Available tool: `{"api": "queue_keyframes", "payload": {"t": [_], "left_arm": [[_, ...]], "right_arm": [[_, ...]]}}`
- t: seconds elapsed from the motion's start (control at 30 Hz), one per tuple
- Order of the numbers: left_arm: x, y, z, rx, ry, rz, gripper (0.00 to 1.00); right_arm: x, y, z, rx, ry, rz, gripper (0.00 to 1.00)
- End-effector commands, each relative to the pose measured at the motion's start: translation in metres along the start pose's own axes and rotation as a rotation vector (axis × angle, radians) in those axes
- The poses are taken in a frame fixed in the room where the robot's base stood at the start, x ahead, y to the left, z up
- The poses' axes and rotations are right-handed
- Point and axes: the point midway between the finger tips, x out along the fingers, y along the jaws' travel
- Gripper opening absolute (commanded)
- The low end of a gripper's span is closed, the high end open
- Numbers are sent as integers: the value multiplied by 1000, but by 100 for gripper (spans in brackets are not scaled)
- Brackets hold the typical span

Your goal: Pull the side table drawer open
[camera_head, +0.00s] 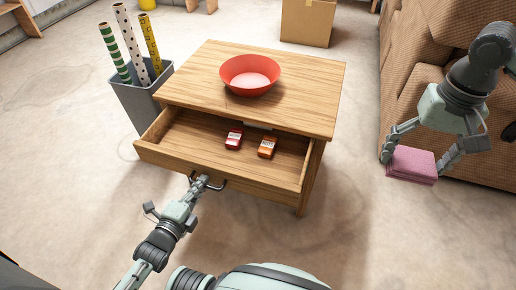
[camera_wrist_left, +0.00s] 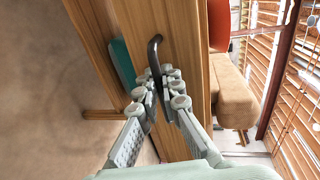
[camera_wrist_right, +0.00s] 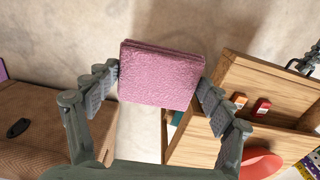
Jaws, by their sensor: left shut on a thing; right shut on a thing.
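The wooden side table (camera_head: 305,105) stands in the middle of the head view. Its drawer (camera_head: 277,187) is pulled out, with a red packet (camera_head: 234,138) and an orange packet (camera_head: 267,147) inside. My left gripper (camera_head: 200,181) is at the drawer front, shut on the dark drawer handle (camera_head: 217,186). The handle also shows between the fingers in the left wrist view (camera_wrist_left: 153,52). My right gripper (camera_head: 423,158) is shut on a folded pink cloth (camera_head: 411,165), held in the air right of the table. The cloth fills the space between the fingers in the right wrist view (camera_wrist_right: 160,75).
A red bowl (camera_head: 250,75) sits on the table top. A grey bin (camera_head: 140,101) with several wrapping paper rolls stands left of the table. A cardboard box (camera_head: 307,22) is behind it. A brown recliner (camera_head: 410,45) is at the right. The floor in front is clear.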

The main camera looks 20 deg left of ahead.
Motion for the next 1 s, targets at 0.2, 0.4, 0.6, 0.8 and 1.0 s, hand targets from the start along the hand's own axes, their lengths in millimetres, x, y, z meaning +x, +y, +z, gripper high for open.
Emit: {"api": "queue_keyframes", "payload": {"t": [0.2,0.4,0.6,0.8,1.0], "left_arm": [[0,0,-2,-3,2,-1,0],[0,0,-1,-2,1,0,16],[0,0,-1,-1,0,0,16],[-20,1,-1,0,1,2,16],[-64,2,-1,-1,0,4,16]], "right_arm": [[0,0,0,0,0,0,58],[0,0,0,0,0,0,58],[0,0,0,0,0,0,58],[0,0,0,0,0,0,58],[0,0,0,0,0,0,58]]}}
